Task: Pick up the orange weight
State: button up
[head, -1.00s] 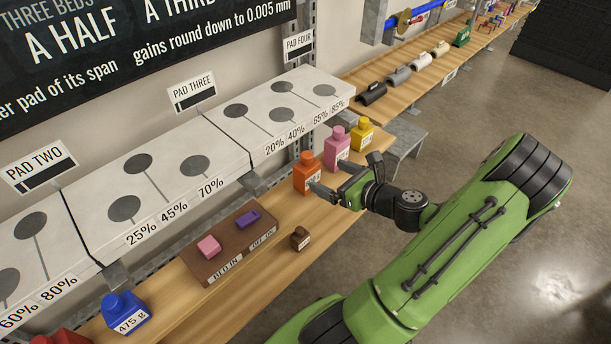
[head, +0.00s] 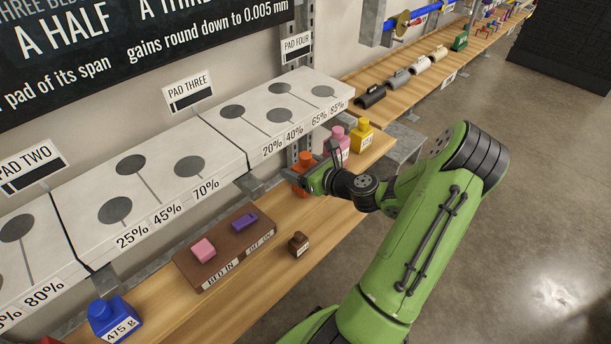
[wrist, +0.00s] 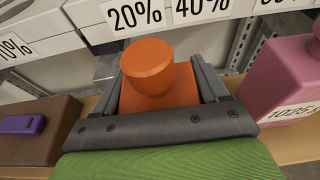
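The orange weight (head: 304,160) stands on the wooden shelf, left of the pink weight, partly hidden behind my gripper (head: 321,176) in the head view. In the wrist view, the orange weight (wrist: 148,68), with its round knob on a squarer body, sits between the two dark fingers of my gripper (wrist: 157,78). One finger is on each side of its body, very close to it. The fingers look open around the weight; I see no clear contact. The lower body is hidden behind the gripper's crossbar.
The pink weight (head: 341,141) is close on the right, with the yellow weight (head: 361,134) beyond. The white pad ledge (head: 225,150) overhangs behind. Left are a brown tray (head: 226,262) with pink and purple blocks, a small brown weight (head: 298,243) and a blue weight (head: 112,318).

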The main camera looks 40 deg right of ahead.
jog(key=c, duration=1.2)
jog(key=shift+r, duration=0.15)
jog(key=shift+c, duration=0.3)
